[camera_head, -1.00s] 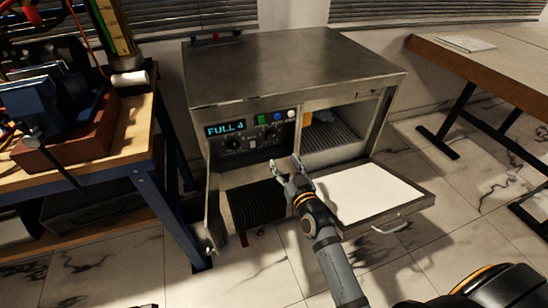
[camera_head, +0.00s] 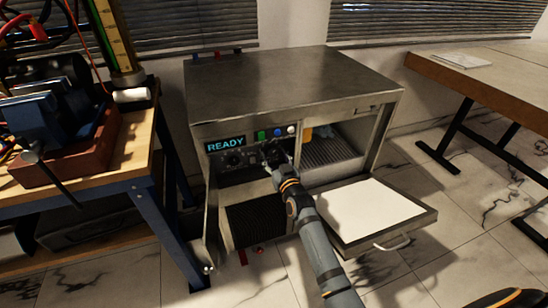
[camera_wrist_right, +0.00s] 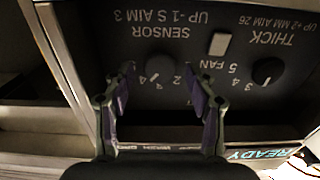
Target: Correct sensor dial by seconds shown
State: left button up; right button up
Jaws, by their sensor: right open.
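The sensor dial (camera_wrist_right: 158,68) is a dark round knob on the black control panel, upside down in the right wrist view. The lettering above it reads SENSOR, UP -1 S, AIM 3. My right gripper (camera_wrist_right: 159,84) is open, with one finger on each side of this dial; I cannot tell whether they touch it. In the head view, the right gripper (camera_head: 276,156) is at the panel and hides the dial. The lit display (camera_head: 226,145) reads READY.
The thick dial (camera_wrist_right: 267,70) and the pale fan switch (camera_wrist_right: 220,43) sit beside the sensor dial. A drop-down door with a white sheet (camera_head: 365,208) juts out at right. A workbench (camera_head: 130,140) stands left.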

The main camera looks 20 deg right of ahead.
jog(key=c, duration=1.1)
pick_arm(q)
jog(key=shift+s, duration=0.1)
pick_arm(e)
jog(key=shift+c, duration=0.2)
pick_arm(q)
jog(key=shift+r, duration=0.1)
pick_arm(e)
jog(key=shift+r+m+p, duration=0.1)
jog(key=shift+m+p, duration=0.35)
jog(key=shift+m, duration=0.45)
jog(key=shift+d+m+p, duration=0.1)
jog(key=shift+m+p, duration=0.45)
jog(key=shift+m, duration=0.65)
pick_arm(q)
jog(key=shift+w+a+f, duration=0.1)
jog(key=shift+a+f, duration=0.15)
jog(key=shift+f, duration=0.5)
jog(key=shift+w+a+f, duration=0.1)
jog(key=shift+a+f, duration=0.15)
jog(key=shift+f, duration=0.45)
jog(key=shift+w+a+f, duration=0.1)
jog(key=shift+a+f, duration=0.15)
jog(key=shift+f, duration=0.5)
pick_arm(e)
jog(key=shift+m, duration=1.8)
pick_arm(q)
jog(key=shift+s+f+p, duration=0.1)
jog(key=shift+f+p, duration=0.05)
jog(key=shift+p, duration=0.15)
